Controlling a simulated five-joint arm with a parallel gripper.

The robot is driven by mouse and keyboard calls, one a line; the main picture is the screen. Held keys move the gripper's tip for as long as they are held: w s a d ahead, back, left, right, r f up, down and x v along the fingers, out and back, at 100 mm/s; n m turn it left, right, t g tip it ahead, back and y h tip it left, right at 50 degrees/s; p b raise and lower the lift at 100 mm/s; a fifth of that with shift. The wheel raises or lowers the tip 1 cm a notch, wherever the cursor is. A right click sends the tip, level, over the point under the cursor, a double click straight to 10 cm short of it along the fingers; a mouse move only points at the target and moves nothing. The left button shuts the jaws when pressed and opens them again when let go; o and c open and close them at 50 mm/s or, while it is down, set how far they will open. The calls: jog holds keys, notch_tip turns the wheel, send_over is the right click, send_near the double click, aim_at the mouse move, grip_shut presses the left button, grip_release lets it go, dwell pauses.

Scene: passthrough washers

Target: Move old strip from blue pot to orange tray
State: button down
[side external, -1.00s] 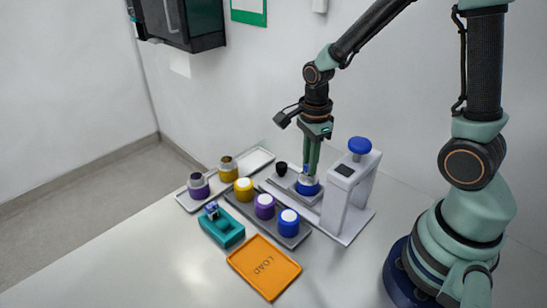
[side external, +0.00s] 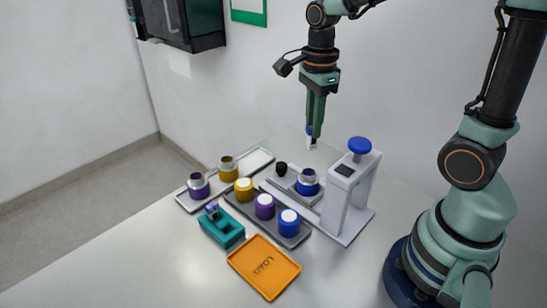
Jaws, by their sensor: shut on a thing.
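My gripper (side external: 312,134) is shut on a small strip (side external: 312,144) with a white lower end and a bit of blue at the fingertips. It holds the strip in the air above the blue pot, clear of it. The blue pot (side external: 307,187) stands open, with a metallic rim, on the plate of the white press-like device (side external: 340,205). The orange tray (side external: 264,267), marked LOAD, lies flat and empty at the front of the table.
A dark grey tray (side external: 270,223) holds yellow, purple and blue white-topped containers. A teal holder (side external: 221,228) stands left of the orange tray. The device's blue knob (side external: 360,146) stands tall beside my gripper.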

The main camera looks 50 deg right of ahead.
notch_tip(320, 180, up, 15)
jog(key=shift+f, duration=0.2)
dwell(0.9)
jog(key=n, duration=0.4)
send_over(263, 265)
notch_tip(263, 265, down, 25)
jog(key=shift+f, duration=1.95)
jog(key=shift+f, duration=0.15)
jog(key=c, duration=0.8)
grip_release()
jog(key=shift+c, duration=0.2)
